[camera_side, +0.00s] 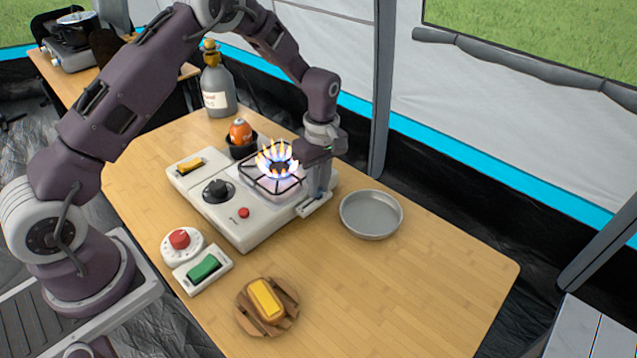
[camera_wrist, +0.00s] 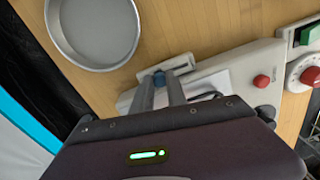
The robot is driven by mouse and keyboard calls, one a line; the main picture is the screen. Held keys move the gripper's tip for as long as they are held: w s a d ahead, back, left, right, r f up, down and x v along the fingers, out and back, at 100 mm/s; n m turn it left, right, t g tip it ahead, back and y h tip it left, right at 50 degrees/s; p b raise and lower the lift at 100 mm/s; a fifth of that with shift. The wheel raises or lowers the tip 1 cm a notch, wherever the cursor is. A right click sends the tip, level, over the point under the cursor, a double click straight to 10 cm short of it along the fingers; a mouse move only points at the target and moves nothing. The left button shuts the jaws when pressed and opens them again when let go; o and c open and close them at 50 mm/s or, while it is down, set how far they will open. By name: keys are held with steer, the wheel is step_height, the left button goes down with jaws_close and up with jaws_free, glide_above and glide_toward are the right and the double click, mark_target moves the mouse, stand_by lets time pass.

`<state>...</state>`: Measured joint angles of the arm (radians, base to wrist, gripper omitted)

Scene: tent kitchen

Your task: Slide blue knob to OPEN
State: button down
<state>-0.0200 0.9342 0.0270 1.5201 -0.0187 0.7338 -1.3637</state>
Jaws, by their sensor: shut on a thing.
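The white stove (camera_side: 245,232) stands on the wooden table with its burner lit. A small pale slider plate (camera_side: 315,207) sits at the stove's right edge; it also shows in the wrist view (camera_wrist: 185,63). My gripper (camera_side: 317,194) points down onto this plate. In the wrist view my gripper (camera_wrist: 160,86) has its fingers closed around the small blue knob (camera_wrist: 159,77), whose end shows between the fingertips. In the side view the fingers hide the knob. I cannot read any OPEN marking on the plate.
A grey round pan (camera_side: 371,215) lies just right of the slider. Flames (camera_side: 277,157) burn close left of my gripper. A red button (camera_side: 244,212) and black dial (camera_side: 217,190) are on the stove. A green switch (camera_side: 204,267), red knob (camera_side: 179,239) and yellow-topped block (camera_side: 266,300) are nearer the front.

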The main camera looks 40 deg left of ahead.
mark_target(306, 207)
stand_by(0.3)
steer(key=shift+s, duration=2)
steer(key=c, duration=1.3)
jaws_free()
step_height(306, 207, up, 7)
steer(key=shift+w+r, duration=0.1)
steer(key=shift+w, duration=0.05)
